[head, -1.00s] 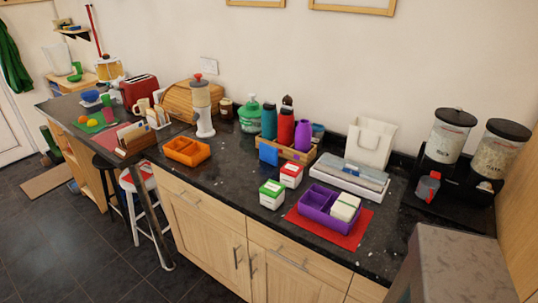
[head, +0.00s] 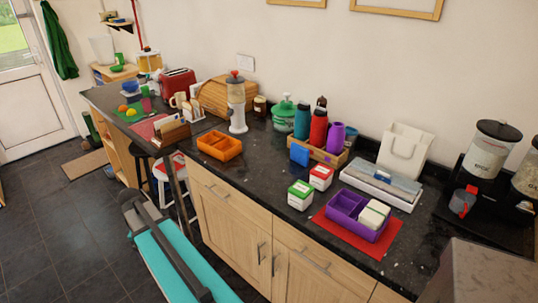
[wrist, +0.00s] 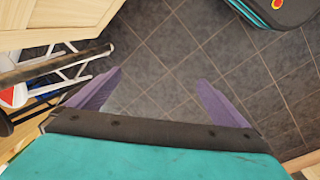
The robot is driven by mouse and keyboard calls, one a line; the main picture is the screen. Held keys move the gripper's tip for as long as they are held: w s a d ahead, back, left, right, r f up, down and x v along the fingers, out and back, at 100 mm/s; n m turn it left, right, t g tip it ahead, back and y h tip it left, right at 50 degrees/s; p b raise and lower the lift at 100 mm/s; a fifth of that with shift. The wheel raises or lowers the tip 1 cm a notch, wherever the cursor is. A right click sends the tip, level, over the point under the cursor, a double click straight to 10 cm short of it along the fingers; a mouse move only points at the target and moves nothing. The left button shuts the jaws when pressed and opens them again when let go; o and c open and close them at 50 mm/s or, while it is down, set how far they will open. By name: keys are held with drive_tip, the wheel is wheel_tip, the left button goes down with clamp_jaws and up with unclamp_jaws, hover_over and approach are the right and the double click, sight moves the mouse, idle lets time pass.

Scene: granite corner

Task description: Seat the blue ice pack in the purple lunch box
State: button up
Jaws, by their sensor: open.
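The blue ice pack (head: 299,154) stands on the dark counter against the front of a wooden crate (head: 331,160). The purple lunch box (head: 347,223) sits on a red mat (head: 378,251) near the counter's front edge. Its right compartment holds a pale sandwich-like block (head: 375,214); the left part looks empty. My gripper (wrist: 155,88) is open and empty in the wrist view, over the tiled floor and away from the counter. The ice pack and lunch box are not in the wrist view.
Green-and-white (head: 300,195) and red-and-white (head: 320,177) boxes stand between ice pack and lunch box. Bottles fill the crate. A grey-lidded case (head: 381,184) lies behind the lunch box. An orange tray (head: 219,146) is to the left. A stool (wrist: 60,68) is near my gripper.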

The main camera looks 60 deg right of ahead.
drive_tip(key=s+d+r+n+h, duration=0.1)
drive_tip(key=s+d+r+n, duration=0.3)
drive_tip(key=d, duration=0.6)
drive_tip(key=s+d+r+m, duration=0.1)
drive_tip(key=d+r, duration=0.5)
drive_tip(key=d, duration=0.4)
drive_tip(key=s+d+r+n+h, duration=0.1)
drive_tip(key=s+d+r+n, duration=0.15)
drive_tip(key=d+r, duration=0.55)
drive_tip(key=s+d+r+n+g, duration=0.1)
drive_tip(key=s+d+r+n, duration=0.1)
drive_tip(key=s+d+r, duration=0.5)
drive_tip(key=s+d+r+n+g+h, duration=0.1)
drive_tip(key=s+d+r+n, duration=0.1)
drive_tip(key=s+d+r, duration=0.6)
drive_tip(key=s+d, duration=0.7)
drive_tip(key=shift+r, duration=0.3)
drive_tip(key=shift+s+f, duration=0.1)
drive_tip(key=p+x, duration=0.2)
drive_tip(key=x, duration=0.6)
drive_tip(key=shift+f, duration=0.25)
drive_tip(key=shift+d, duration=0.15)
